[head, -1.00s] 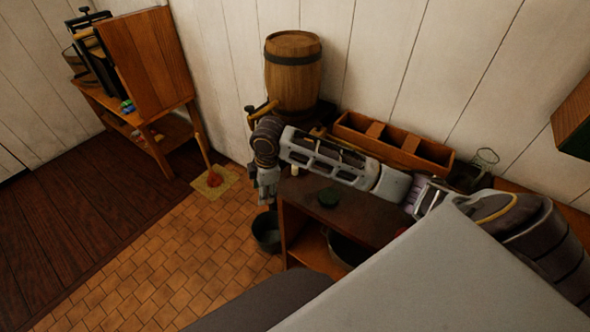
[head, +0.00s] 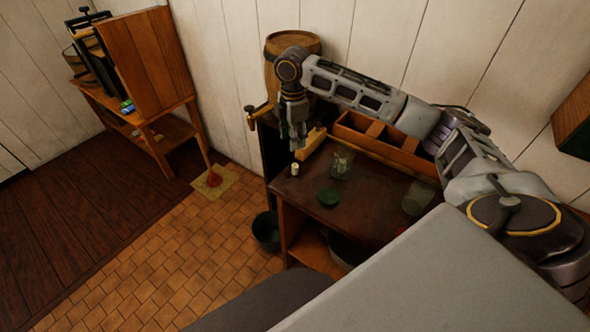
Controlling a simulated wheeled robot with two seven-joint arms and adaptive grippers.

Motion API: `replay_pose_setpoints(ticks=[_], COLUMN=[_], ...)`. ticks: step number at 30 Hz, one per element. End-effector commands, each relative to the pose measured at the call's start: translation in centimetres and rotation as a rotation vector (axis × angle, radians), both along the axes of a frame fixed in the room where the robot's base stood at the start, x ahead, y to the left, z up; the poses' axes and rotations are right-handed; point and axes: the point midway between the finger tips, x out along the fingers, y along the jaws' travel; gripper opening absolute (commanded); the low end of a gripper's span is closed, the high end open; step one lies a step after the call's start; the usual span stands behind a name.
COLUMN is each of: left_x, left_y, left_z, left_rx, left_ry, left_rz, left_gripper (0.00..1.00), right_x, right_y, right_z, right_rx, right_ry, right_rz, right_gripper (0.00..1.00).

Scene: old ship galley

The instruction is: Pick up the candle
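The candle appears to be a small cream-coloured cylinder (head: 294,170) standing upright near the left end of the dark counter top (head: 375,206). My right gripper (head: 297,146) points down just above and behind it in the picture, and the two look apart. The fingers are small and dark here, so I cannot tell whether they are open or shut. I see nothing held in them. My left gripper is not in view.
A glass jar (head: 341,163) and a dark green round object (head: 328,196) stand right of the candle. Behind are a wooden divided box (head: 385,143) and a barrel (head: 280,85). A dark bucket (head: 266,231) stands on the tiled floor.

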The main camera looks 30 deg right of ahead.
Motion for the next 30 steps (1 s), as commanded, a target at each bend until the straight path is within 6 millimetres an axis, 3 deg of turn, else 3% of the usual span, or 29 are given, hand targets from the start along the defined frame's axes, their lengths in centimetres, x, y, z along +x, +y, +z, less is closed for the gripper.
replay_pose_setpoints(ticks=[17, 30], left_x=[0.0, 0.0], left_y=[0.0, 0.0], left_z=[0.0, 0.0], left_rx=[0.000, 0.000], left_ry=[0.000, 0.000], left_rz=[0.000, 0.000], left_gripper=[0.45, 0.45], right_x=[0.1, 0.0], right_y=[-0.8, -0.8], right_z=[0.5, -4.2], right_rx=[0.002, 0.001], right_ry=[0.005, 0.008], right_rz=[0.000, 0.000], right_gripper=[0.48, 0.48])
